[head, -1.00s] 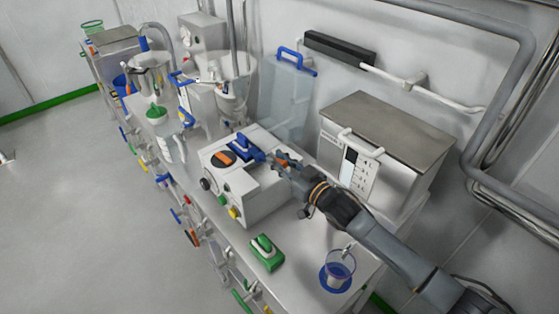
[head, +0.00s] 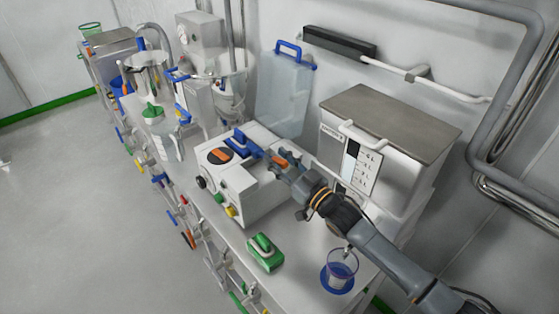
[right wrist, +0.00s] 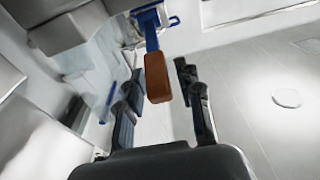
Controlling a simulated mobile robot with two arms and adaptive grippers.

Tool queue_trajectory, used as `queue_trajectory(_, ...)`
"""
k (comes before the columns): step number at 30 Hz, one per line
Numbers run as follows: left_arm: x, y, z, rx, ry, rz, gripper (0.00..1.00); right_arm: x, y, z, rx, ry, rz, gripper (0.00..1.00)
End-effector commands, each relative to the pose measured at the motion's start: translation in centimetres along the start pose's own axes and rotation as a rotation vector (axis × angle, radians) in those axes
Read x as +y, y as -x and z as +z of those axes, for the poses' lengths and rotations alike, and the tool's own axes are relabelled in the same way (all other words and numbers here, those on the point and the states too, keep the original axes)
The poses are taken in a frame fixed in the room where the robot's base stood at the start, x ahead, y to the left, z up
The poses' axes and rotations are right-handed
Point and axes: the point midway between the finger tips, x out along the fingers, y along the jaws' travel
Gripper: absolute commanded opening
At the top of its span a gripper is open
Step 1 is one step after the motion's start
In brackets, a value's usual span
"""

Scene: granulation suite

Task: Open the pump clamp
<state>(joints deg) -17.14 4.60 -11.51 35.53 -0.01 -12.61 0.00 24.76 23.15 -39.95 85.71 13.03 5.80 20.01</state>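The pump (head: 250,205) is a white box on the bench in the head view, with an orange-and-black round part and knobs. Its clamp lever (head: 246,146) is blue and ends in an orange handle (head: 278,160). My right gripper (head: 285,167) is at that handle. In the right wrist view the orange handle (right wrist: 158,80) lies between the spread fingers of the right gripper (right wrist: 160,72), with gaps visible on both sides. The blue lever (right wrist: 150,30) runs away beyond it. The right gripper is open. My left gripper is not in view.
A green-and-white object (head: 265,252) and a clear cup on a blue base (head: 338,272) stand on the bench in front.

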Motion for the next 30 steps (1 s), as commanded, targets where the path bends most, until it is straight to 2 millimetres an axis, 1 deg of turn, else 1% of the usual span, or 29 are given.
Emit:
queue_trajectory(8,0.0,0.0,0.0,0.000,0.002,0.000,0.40,0.0,0.0,0.0,-0.001,0.000,0.000,0.43)
queue_trajectory(11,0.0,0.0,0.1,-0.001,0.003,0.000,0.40,0.1,0.6,0.1,-0.002,0.000,0.001,0.43)
queue_trajectory(14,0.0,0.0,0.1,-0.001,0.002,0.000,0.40,0.0,1.9,0.2,-0.003,0.000,0.000,0.43)
queue_trajectory(18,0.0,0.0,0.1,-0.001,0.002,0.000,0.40,0.0,4.4,0.2,-0.004,0.000,0.001,0.43)
queue_trajectory(22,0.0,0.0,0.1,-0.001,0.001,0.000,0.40,0.0,6.3,0.1,-0.003,0.000,0.001,0.43)
queue_trajectory(26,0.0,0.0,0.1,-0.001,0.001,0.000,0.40,0.0,7.3,0.1,-0.002,0.000,0.000,0.43)
queue_trajectory(30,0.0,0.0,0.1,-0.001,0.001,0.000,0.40,0.0,7.5,0.0,-0.001,0.000,0.000,0.43)
